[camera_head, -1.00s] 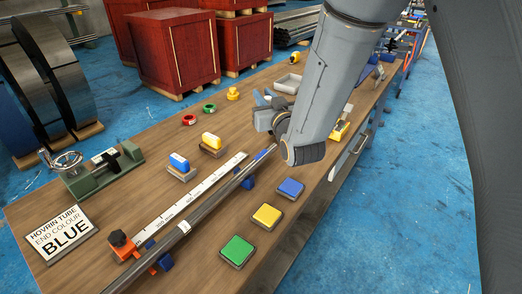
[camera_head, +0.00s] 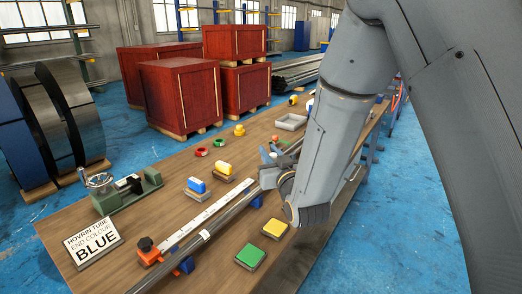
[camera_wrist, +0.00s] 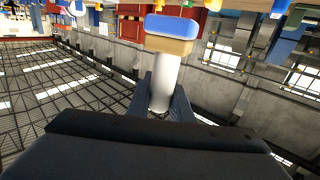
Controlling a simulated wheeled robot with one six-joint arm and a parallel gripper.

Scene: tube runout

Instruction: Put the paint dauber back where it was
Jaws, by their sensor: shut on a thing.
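My gripper (camera_wrist: 168,105) is shut on the white handle (camera_wrist: 163,82) of a paint dauber. The dauber has a tan block and a blue pad (camera_wrist: 172,26) at its outer end in the wrist view. In the head view my gripper (camera_head: 272,166) is over the table near the far end of the long grey tube (camera_head: 228,214); my arm partly hides it, and the held dauber is hard to make out there. A sign (camera_head: 92,242) reads "HOVRIN TUBE END COLOUR BLUE". The dauber's former place cannot be told.
Blue (camera_head: 196,185) and yellow (camera_head: 223,168) blocks sit on small bases behind the white ruler (camera_head: 210,211). Green (camera_head: 250,255) and yellow (camera_head: 275,228) square pads lie in front of the tube.

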